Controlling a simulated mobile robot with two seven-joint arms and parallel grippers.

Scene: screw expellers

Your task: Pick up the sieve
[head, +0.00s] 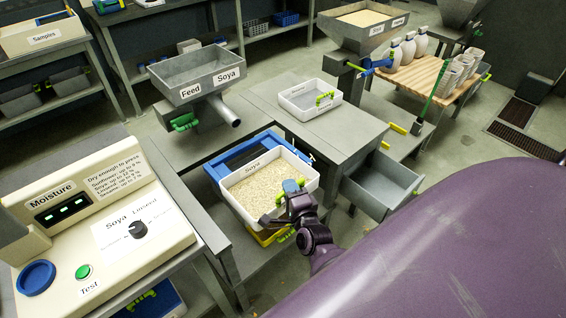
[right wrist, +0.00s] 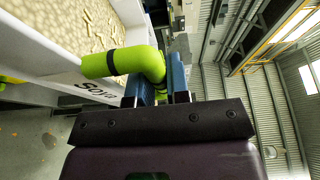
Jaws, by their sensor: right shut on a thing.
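A white tray labelled Soya (head: 228,191), which looks like the sieve, is filled with pale seeds and rests at a blue frame (head: 212,172) on the low grey bench. I cannot tell whether its bottom is mesh. My right gripper (head: 291,188) is at the tray's front right side. In the right wrist view my right gripper (right wrist: 160,88) is shut on the tray's green handle (right wrist: 122,62), which has black bands. The tray's white wall (right wrist: 40,55) and seeds show beside it there. My left gripper is not in view.
The moisture tester (head: 100,235) stands at the front left. A grey Feed Soya hopper (head: 170,72) is behind. An empty white tray (head: 300,112) with a green handle sits on the grey table to the right. A grey metal bin (head: 380,190) is right of my gripper.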

